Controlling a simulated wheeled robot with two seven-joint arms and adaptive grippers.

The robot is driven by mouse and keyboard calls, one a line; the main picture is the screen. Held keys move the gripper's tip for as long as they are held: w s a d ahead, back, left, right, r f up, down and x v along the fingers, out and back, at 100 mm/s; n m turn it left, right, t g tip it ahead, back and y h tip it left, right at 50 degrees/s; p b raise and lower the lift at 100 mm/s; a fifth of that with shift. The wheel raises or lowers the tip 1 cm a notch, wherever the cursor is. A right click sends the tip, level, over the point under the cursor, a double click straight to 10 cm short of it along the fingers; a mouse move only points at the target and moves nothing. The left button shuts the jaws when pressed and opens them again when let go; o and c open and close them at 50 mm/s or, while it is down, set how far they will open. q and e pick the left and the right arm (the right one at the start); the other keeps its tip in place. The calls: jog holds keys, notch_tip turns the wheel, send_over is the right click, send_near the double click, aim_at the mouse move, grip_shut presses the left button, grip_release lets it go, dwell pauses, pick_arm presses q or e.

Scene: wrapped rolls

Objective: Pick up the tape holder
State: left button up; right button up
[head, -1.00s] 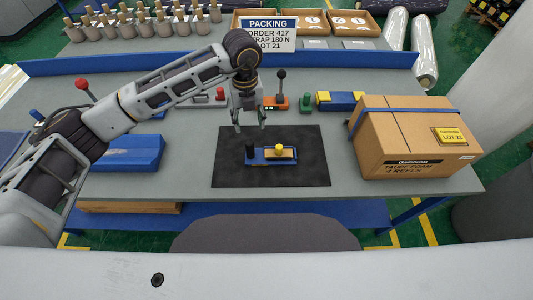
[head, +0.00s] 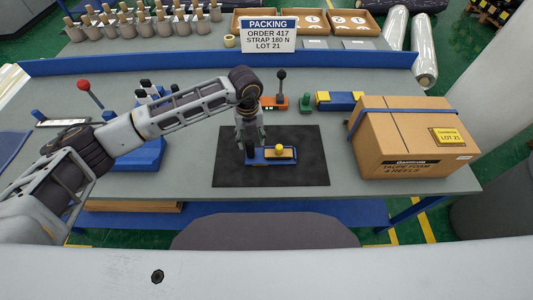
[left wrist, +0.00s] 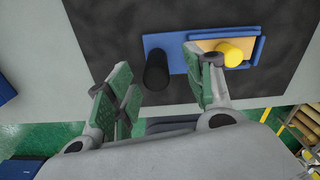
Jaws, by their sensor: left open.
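The tape holder, seen as a blue base (head: 272,162) with a black upright post at its left and a yellow knob (head: 279,148) on a tan block, lies on a dark mat. It also shows in the left wrist view (left wrist: 178,50), where the black post (left wrist: 157,68) stands between the fingers. My left gripper (head: 249,146) is open, low over the left end of the holder, with its green-padded fingers (left wrist: 163,92) on either side of the post. I cannot tell whether they touch it. My right gripper is not in view.
The dark mat (head: 235,175) is bare around the holder. A taped cardboard box (head: 385,140) stands to the right. A packing sign (head: 268,35), a red block with a black lever (head: 281,90), a green knob (head: 305,103) and a blue-and-yellow block (head: 340,101) stand behind.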

aim_at(250, 148)
pick_arm(q)
jog(key=shift+f, duration=0.1)
jog(key=shift+s+a+f, duration=0.15)
jog(key=shift+f, duration=0.35)
jog(key=f, duration=0.1)
jog(key=p, duration=0.1)
jog(key=f, duration=0.1)
jog(key=shift+s+a+f, duration=0.1)
jog(key=shift+s+f, duration=0.15)
jog(key=shift+f, duration=0.75)
grip_shut()
